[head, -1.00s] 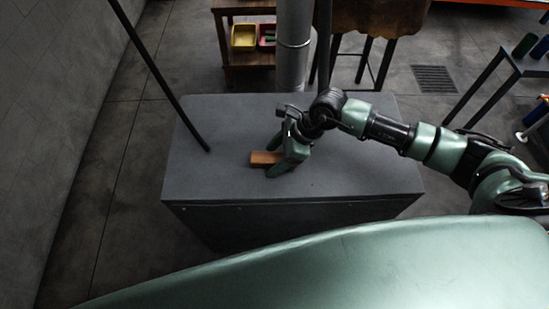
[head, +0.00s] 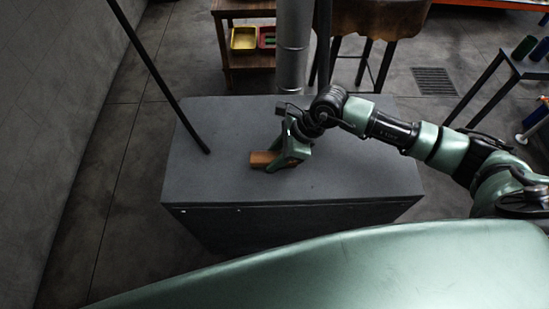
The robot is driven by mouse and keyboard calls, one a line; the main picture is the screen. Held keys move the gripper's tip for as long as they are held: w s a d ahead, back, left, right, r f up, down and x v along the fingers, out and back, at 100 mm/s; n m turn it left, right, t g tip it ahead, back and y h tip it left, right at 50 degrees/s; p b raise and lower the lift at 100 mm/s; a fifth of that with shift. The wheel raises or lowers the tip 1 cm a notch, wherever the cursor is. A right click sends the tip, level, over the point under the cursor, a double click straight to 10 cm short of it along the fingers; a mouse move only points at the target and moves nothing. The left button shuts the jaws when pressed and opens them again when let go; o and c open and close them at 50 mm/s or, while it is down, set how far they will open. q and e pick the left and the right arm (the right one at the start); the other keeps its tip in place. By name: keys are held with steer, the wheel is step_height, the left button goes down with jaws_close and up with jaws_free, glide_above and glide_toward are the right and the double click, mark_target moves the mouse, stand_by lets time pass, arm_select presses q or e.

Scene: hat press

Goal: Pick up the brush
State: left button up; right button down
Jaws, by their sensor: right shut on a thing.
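The brush (head: 260,158) is a small orange-brown block on the grey table top (head: 340,178), left of the middle. My right gripper (head: 277,163) reaches in from the right and is shut on the brush, with its fingers around the brush's right part. The fingers hide that part of the brush. The brush lies at or very near the table surface; I cannot tell whether it is clear of it. My left gripper is not in view.
A dark rod (head: 165,85) slants down to the table's left part. A grey pipe (head: 293,50) stands behind the table. A wooden shelf with a yellow tray (head: 244,39) is at the back. The table's right half is clear.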

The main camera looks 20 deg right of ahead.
mark_target(274, 157)
step_height(274, 157, up, 19)
steer(key=b, duration=0.3)
steer(key=shift+f, duration=0.1)
